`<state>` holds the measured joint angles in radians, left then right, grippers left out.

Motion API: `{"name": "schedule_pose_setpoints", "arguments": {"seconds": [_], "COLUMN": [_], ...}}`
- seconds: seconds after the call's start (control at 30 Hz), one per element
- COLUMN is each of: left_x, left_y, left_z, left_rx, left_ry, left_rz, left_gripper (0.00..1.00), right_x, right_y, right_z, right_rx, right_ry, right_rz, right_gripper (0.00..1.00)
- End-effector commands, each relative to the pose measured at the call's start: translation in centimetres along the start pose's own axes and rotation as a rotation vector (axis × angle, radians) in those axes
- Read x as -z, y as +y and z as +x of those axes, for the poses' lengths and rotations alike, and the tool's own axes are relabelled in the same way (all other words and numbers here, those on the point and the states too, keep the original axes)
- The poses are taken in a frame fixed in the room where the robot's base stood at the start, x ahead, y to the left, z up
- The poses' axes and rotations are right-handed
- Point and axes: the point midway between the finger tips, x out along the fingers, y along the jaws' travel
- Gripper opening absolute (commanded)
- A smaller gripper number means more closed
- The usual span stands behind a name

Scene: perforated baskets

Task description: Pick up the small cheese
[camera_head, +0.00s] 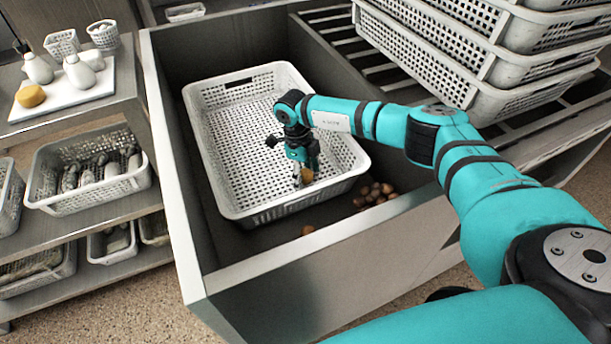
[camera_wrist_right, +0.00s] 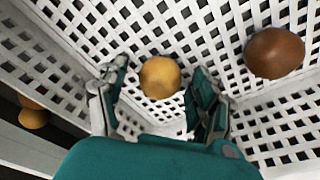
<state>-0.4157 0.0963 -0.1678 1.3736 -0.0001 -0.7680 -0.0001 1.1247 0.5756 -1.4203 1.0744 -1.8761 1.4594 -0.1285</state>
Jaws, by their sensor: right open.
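A small yellow-orange round piece, which looks like the small cheese (camera_wrist_right: 160,77), lies in the white perforated basket (camera_head: 222,190). In the head view the cheese (camera_head: 306,175) shows just below my right gripper (camera_head: 303,170). In the right wrist view my right gripper (camera_wrist_right: 158,100) is open, with one finger on each side of the cheese. I cannot tell whether either finger touches it. A larger brown round item (camera_wrist_right: 274,53) lies farther right in the basket; in the head view I cannot make it out. My left gripper is not in view.
The basket stands in a deep grey bin (camera_head: 185,235) with high walls. Several brown round items (camera_head: 374,194) lie outside the basket on the bin floor. Stacked baskets (camera_head: 480,50) stand at right. A shelf at left holds a tray (camera_head: 66,95) with white bottles and an orange-yellow piece (camera_head: 30,96).

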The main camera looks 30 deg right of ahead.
Motion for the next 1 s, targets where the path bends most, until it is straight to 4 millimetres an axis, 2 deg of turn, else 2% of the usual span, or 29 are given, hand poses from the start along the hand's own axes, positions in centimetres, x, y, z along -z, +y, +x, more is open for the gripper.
{"name": "schedule_pose_setpoints", "arguments": {"seconds": [0.07, 0.47, 0.77, 0.87, 1.0], "left_x": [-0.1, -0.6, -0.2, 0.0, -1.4], "left_y": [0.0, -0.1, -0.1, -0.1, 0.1], "left_z": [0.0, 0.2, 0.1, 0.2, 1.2], "left_rx": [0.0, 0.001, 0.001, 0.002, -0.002], "left_ry": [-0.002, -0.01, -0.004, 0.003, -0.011], "left_rz": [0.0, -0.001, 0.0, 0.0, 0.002], "left_gripper": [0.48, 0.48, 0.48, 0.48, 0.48], "right_x": [0.0, 0.0, 0.0, 0.2, 0.7], "right_y": [0.0, 0.0, 0.0, -0.1, -0.1], "right_z": [0.0, -0.1, -0.7, -2.1, -5.0], "right_rx": [0.0, 0.0, 0.001, 0.001, 0.003], "right_ry": [0.0, 0.0, -0.003, -0.003, -0.004], "right_rz": [0.0, 0.0, 0.0, 0.001, -0.001], "right_gripper": [0.62, 0.1, 0.1, 0.1, 0.1]}}
